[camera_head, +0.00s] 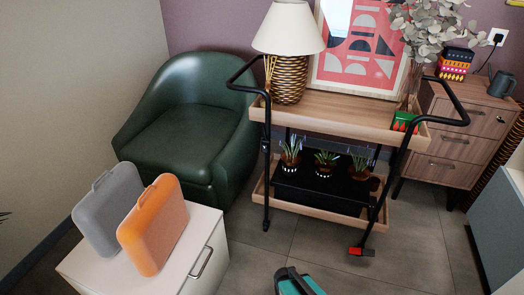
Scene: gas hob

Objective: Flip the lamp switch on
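A table lamp (288,48) with a cream shade and a woven brown base stands on the top shelf of a wooden cart, at the upper middle of the head view. A yellowish strand (270,72) hangs beside the left of its base; I cannot tell what it is. A small red and black piece (361,251) is at the foot of the cart's front right leg; I cannot tell whether it is a switch or a wheel part. No lamp switch can be made out for certain. A teal and black part shows at the bottom edge; my gripper's fingers do not show.
The cart (340,122) has black handles jutting out at both sides and small plants below. A green armchair (195,125) stands left, a white cabinet (210,262) with two cases front left, a drawer unit (450,160) right.

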